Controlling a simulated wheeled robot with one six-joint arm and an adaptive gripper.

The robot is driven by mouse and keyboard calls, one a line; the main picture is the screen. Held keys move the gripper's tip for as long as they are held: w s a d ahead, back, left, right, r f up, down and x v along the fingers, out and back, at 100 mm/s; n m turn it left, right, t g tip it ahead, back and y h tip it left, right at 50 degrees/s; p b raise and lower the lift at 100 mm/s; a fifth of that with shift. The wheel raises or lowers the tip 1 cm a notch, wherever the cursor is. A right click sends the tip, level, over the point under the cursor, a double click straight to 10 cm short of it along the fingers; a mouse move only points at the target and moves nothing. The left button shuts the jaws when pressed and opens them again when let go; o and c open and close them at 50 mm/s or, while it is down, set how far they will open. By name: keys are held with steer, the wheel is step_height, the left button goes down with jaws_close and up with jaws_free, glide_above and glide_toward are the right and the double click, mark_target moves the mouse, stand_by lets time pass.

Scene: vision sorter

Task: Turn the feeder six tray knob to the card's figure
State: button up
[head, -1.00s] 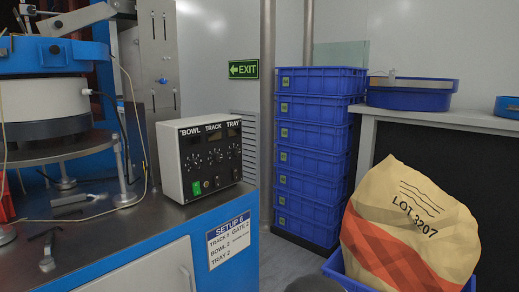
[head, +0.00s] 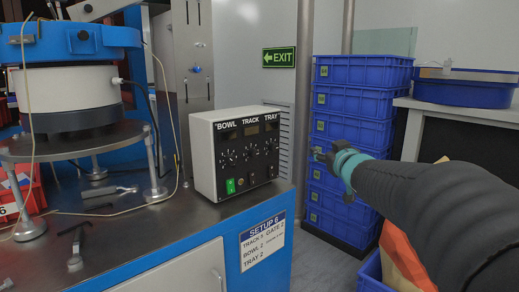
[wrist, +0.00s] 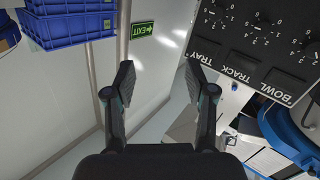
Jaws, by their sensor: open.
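A white control box with a black face (head: 205,165) stands on the steel bench, with knobs under the labels BOWL, TRACK and TRAY. The TRAY knob (head: 271,147) is the rightmost; its pointer setting is too small to read. The setup card (head: 263,241) on the blue bench front reads SETUP 6, with TRAY 2 at the bottom. My gripper (head: 318,155) is right of the box, apart from it. In the wrist view my gripper (wrist: 158,76) is open and empty. The box face (wrist: 245,55) shows upside down at upper right there, with the TRAY knob (wrist: 212,14) near the top.
A stack of blue crates (head: 335,190) stands behind my gripper. A feeder bowl with a blue rim (head: 75,42) is on the bench at left, with loose tools (head: 108,192) below it. A large sack (head: 400,250) is partly hidden by my arm at right.

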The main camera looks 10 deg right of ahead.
steer(key=w+n+y, duration=0.3)
steer(key=w+y, duration=0.2)
steer(key=n+g+y, duration=0.3)
steer(key=n+y, duration=0.1)
steer(key=y, duration=0.2)
glide_toward(275, 148)
steer(key=p+x, duration=0.1)
steer(key=x, duration=0.7)
steer(key=shift+w+a, duration=0.2)
steer(key=shift+w, duration=0.1)
jaws_close()
